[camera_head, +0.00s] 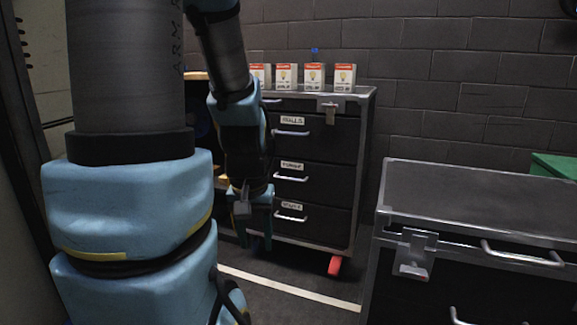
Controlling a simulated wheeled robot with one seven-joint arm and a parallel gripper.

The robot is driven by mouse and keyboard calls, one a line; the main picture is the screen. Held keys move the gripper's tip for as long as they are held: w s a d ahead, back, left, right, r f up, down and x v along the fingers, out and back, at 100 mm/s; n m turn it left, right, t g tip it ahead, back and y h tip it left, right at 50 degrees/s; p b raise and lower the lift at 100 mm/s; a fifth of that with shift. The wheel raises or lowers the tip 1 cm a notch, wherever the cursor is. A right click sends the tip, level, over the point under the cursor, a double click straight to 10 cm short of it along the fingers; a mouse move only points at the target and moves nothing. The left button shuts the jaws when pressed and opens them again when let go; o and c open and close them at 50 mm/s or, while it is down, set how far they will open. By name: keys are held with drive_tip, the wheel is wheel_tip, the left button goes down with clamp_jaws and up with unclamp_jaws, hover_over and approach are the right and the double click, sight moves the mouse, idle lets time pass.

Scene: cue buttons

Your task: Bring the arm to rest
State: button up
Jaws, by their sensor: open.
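My arm fills the left of the head view, with blue and dark grey links. My gripper (256,241) hangs fingers down in front of the lower drawers of a black drawer cabinet (315,228). Its two dark fingers are apart and I see nothing between them. The fingertips are above the floor, and I cannot tell how close they are to the drawer fronts. No cue button shows clearly in this view.
Several small white and orange boxes (344,77) stand on the cabinet, with a blue thing behind them. A second dark cabinet (480,195) is at the right front. A green box (555,166) is behind it. Floor with a white line (290,288) lies between.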

wheel_tip(320, 180, up, 27)
drive_tip(key=p, duration=2.4)
drive_tip(key=shift+f, duration=0.2)
